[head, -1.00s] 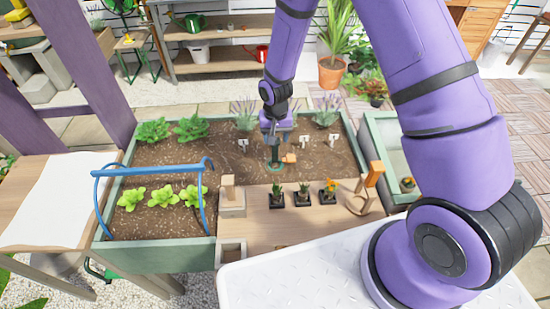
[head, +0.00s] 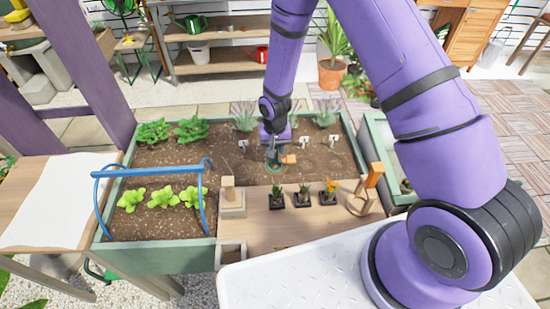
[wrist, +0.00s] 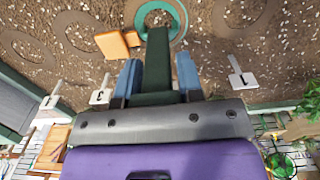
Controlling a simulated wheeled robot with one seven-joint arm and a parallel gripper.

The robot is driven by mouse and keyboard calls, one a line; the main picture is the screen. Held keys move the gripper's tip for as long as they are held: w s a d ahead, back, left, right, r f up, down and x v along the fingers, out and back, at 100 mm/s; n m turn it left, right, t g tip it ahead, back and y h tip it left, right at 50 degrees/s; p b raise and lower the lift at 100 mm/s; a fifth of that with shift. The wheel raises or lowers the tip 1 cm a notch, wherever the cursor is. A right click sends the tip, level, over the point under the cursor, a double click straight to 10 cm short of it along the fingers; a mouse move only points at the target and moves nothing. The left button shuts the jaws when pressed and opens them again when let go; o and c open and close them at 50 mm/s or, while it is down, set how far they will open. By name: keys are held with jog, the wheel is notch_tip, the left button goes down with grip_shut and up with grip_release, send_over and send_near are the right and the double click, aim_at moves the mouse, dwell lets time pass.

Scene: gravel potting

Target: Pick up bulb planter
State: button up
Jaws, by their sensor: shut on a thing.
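The bulb planter is dark green with a lighter green ring at its lower end. In the head view it stands in the brown soil of the bed, and its ring (head: 275,168) shows at soil level. In the wrist view its dark green handle (wrist: 158,68) runs between the two blue-grey fingers, and the ring (wrist: 177,14) lies beyond. My gripper (head: 274,150) is above the planter and shut on the handle; it also shows in the wrist view (wrist: 158,80). The upper handle is largely hidden by my gripper in the head view.
An orange block (head: 289,159) lies close beside the planter. White number markers (head: 305,143) and lavender plants (head: 326,110) stand behind. Several small black pots (head: 303,199) stand on the wooden board in front. A blue hoop frame (head: 153,168) arches over the seedlings at left.

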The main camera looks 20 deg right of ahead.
notch_tip(320, 180, up, 20)
dwell(2.0)
dwell(0.3)
